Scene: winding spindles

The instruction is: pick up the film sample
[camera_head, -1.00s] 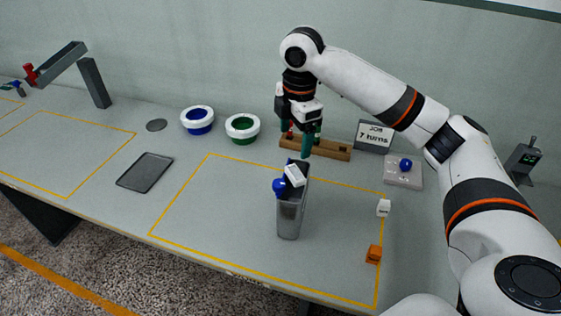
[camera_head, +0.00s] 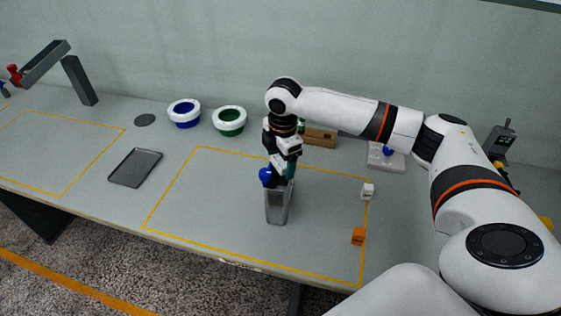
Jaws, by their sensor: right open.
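A tall grey metal box (camera_head: 277,206) stands upright inside the right yellow outline, with a blue knob (camera_head: 265,176) at its upper left. I cannot tell for sure which object is the film sample; a small white piece seen earlier on the box's top is now hidden or merged with my gripper. My right gripper (camera_head: 284,177) is open, pointing down right at the box's top; whether it touches anything there is unclear. A small white block (camera_head: 367,191) and an orange block (camera_head: 358,236) lie to the right. My left gripper is out of view.
A dark tray (camera_head: 135,168) lies left of the outline. A wooden rack (camera_head: 319,138) and a panel with a blue knob (camera_head: 386,158) are at the back. The outline's left part is clear.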

